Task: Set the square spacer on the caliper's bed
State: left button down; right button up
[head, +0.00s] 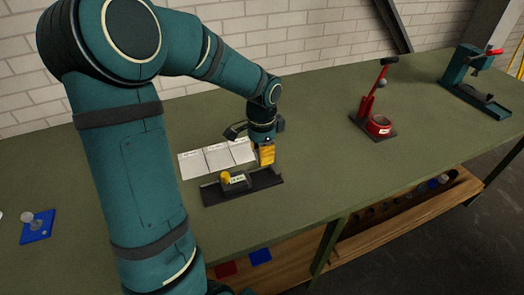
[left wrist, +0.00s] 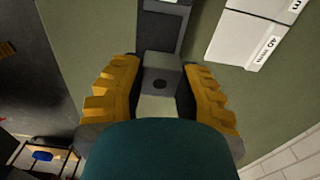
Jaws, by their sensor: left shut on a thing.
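My left gripper (head: 266,155) is at the right end of the dark caliper, its yellow fingers low over or near the bed (head: 264,181). In the left wrist view the gripper (left wrist: 160,92) is shut on a grey square spacer (left wrist: 160,70) with a round hole, one finger on each side. The dark caliper bed (left wrist: 165,34) runs away behind the spacer there. I cannot tell whether the spacer touches the bed. In the head view the fingers hide the spacer. The caliper's labelled block (head: 237,184) with a yellow knob (head: 226,177) sits left of the gripper. My right gripper is out of view.
White labelled cards (head: 217,158) lie behind the caliper; one in the left wrist view (left wrist: 245,40) reads 40 mm. A red lever tool (head: 380,125) and a teal press (head: 472,80) stand farther right. A blue piece (head: 38,226) lies at left. The bench right of the caliper is clear.

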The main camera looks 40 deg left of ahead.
pick_arm(q)
jog(key=shift+s+a, duration=0.1)
jog(key=shift+s, duration=0.1)
jog(key=shift+f+b, duration=0.8)
jog(key=shift+f, duration=0.5)
jog(key=shift+w+f+b, duration=0.1)
jog(key=shift+f+b, duration=0.5)
jog(key=shift+f, duration=0.35)
jog(key=shift+p, duration=0.4)
dwell(0.8)
jog(key=shift+f, duration=0.4)
jog(key=shift+f+b, duration=0.35)
jog(key=shift+b, duration=0.15)
